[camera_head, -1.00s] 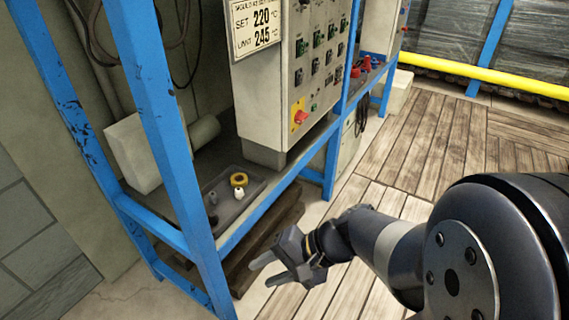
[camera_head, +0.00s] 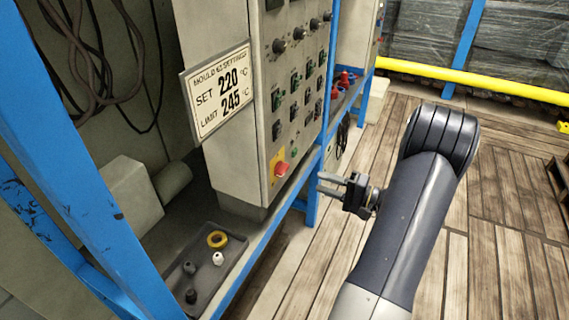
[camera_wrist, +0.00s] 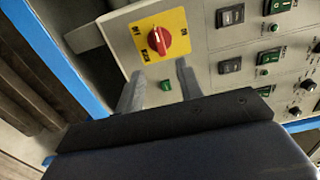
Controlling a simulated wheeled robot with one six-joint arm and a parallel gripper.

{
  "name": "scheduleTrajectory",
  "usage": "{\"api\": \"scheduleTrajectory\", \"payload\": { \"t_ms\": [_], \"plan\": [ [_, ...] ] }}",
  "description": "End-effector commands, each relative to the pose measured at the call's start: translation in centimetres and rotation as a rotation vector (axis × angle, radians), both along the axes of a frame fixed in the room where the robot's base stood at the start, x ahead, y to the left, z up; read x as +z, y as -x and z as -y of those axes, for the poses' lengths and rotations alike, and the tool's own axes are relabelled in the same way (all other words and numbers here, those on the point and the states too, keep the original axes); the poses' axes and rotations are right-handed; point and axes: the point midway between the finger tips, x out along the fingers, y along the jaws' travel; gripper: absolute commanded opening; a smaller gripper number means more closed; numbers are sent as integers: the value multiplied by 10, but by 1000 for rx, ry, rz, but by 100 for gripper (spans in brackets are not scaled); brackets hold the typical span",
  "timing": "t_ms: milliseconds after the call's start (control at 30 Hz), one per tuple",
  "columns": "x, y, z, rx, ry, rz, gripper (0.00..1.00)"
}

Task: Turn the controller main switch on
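The controller main switch is a red rotary knob (camera_head: 281,168) on a yellow plate, low on the front of the grey controller cabinet (camera_head: 225,160). In the wrist view the red knob (camera_wrist: 166,41) sits on its yellow plate (camera_wrist: 145,58), beyond my fingertips; the small lettering on the plate is not readable enough to tell the knob's setting. My gripper (camera_head: 320,184) is open and empty, to the right of the switch and apart from it. In the wrist view its two fingers (camera_wrist: 160,82) point at the panel, with the knob roughly between and ahead of them.
A small green button (camera_wrist: 166,85) and rows of black and green switches (camera_head: 294,80) are near the main switch. A sign (camera_head: 218,92) reads SET 220, LIMIT 245. A blue frame post (camera_head: 326,95) stands close by. A tray (camera_head: 232,262) holds small parts. Wooden floor is clear to the right.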

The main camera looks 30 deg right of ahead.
Motion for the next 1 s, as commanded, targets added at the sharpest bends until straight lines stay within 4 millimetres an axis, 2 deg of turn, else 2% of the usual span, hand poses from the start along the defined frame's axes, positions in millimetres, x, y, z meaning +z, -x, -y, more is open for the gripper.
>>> {"api": "scheduleTrajectory", "payload": {
  "t_ms": [167, 400, 600, 800, 1000],
  "plan": [
    [0, -16, -14, 5, 1, -1, 35],
    [0, -52, -42, 6, 0, -1, 35],
    [0, -75, -60, 5, 0, -3, 35],
    [0, -83, -66, 3, -1, -2, 35],
    [0, -84, -66, 2, 0, -3, 35]
  ]
}}
